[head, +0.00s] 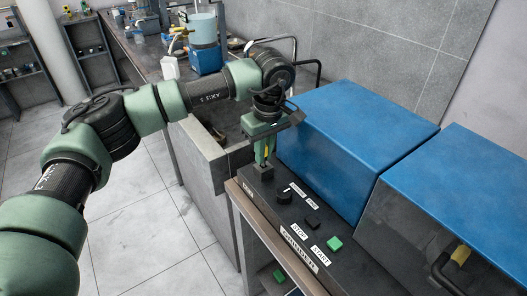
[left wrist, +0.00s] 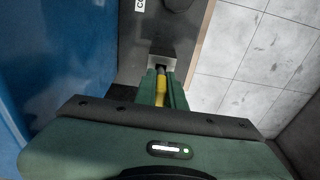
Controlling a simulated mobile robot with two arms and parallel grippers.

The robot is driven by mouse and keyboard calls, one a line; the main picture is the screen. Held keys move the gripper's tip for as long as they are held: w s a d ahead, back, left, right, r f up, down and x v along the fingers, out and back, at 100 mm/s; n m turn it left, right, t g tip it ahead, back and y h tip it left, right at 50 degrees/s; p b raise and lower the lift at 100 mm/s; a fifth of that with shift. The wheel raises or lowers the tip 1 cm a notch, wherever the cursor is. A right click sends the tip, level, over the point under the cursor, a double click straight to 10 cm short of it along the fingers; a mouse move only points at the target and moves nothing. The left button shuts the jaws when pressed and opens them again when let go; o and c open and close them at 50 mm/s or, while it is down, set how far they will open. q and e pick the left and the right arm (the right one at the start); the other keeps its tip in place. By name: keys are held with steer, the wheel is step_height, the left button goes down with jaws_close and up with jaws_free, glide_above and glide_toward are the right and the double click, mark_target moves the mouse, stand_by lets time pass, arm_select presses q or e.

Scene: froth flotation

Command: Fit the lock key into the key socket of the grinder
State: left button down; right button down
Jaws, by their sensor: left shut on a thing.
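My left gripper (head: 265,157) points down over the far end of the grinder's black control panel (head: 262,192). It is shut on the lock key, whose yellow part (left wrist: 161,90) shows between the green fingers in the left wrist view. The key's dark tip reaches the grey metal key socket (left wrist: 176,58) on the panel. I cannot tell how deep the tip sits in it. In the head view the fingers hide most of the key and socket. My right gripper is not in view.
A dark knob (head: 284,197), a black stop button (head: 312,222) and a green start button (head: 334,243) sit along the panel. Blue covers (head: 350,140) stand close behind it. A grey basin (head: 205,160) lies beyond the panel's far end. The tiled floor at left is clear.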

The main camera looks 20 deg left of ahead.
arm_select(q)
steer(key=shift+f+b, duration=0.5)
steer(key=shift+f, duration=0.3)
steer(key=c, duration=1.4)
jaws_free()
steer(key=shift+r, duration=0.1)
steer(key=r, duration=0.2)
steer(key=r+b, duration=0.1)
steer(key=r, duration=0.3)
steer(key=shift+s+d, duration=0.15)
steer(key=shift+d, duration=0.2)
steer(key=shift+s+r+b, duration=0.1)
steer(key=shift+r+b, duration=0.25)
steer(key=shift+r, duration=0.45)
